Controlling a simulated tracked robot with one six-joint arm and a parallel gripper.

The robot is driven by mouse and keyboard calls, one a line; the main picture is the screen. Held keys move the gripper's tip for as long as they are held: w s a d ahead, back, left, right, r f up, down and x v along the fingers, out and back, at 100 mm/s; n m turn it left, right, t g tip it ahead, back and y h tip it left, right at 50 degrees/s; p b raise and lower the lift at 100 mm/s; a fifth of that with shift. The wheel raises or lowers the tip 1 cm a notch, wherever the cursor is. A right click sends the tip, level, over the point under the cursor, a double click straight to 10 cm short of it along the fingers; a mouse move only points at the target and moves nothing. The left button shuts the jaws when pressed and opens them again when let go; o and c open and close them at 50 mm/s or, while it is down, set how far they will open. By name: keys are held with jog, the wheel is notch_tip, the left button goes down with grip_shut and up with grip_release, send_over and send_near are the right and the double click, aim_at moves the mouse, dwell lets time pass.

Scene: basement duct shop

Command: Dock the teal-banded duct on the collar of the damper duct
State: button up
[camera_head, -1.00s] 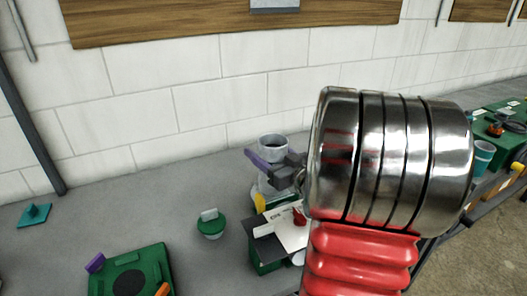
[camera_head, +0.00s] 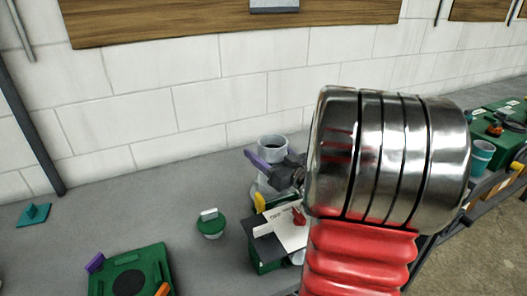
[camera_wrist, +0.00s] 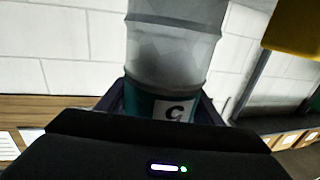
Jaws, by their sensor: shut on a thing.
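My gripper (camera_head: 270,168) is shut on a pale grey duct with a teal band. In the wrist view the teal band (camera_wrist: 145,104) and a white label with a dark letter lie between the dark fingers. The grey duct wall (camera_wrist: 172,55) runs up and away from them. In the head view the duct's open round top (camera_head: 272,147) shows just above the purple finger, and my arm hides its right side. A yellow part (camera_head: 260,202), perhaps the damper duct's handle, is below left; it also shows in the wrist view (camera_wrist: 297,28). The collar and any contact are not clear.
A green box (camera_head: 265,255) with a white sheet stands below the gripper. A teal cup-like part (camera_head: 482,155) stands right.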

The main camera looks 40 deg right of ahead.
jog(key=shift+f, duration=0.35)
jog(key=o, duration=0.9)
jog(key=shift+s, duration=0.15)
jog(key=shift+s+a, duration=0.15)
jog(key=shift+s, duration=1.65)
jog(key=shift+s+a, duration=0.15)
jog(key=shift+s, duration=1.6)
jog(key=shift+s+a, duration=0.15)
jog(key=shift+s, duration=1.65)
jog(key=shift+d, duration=0.1)
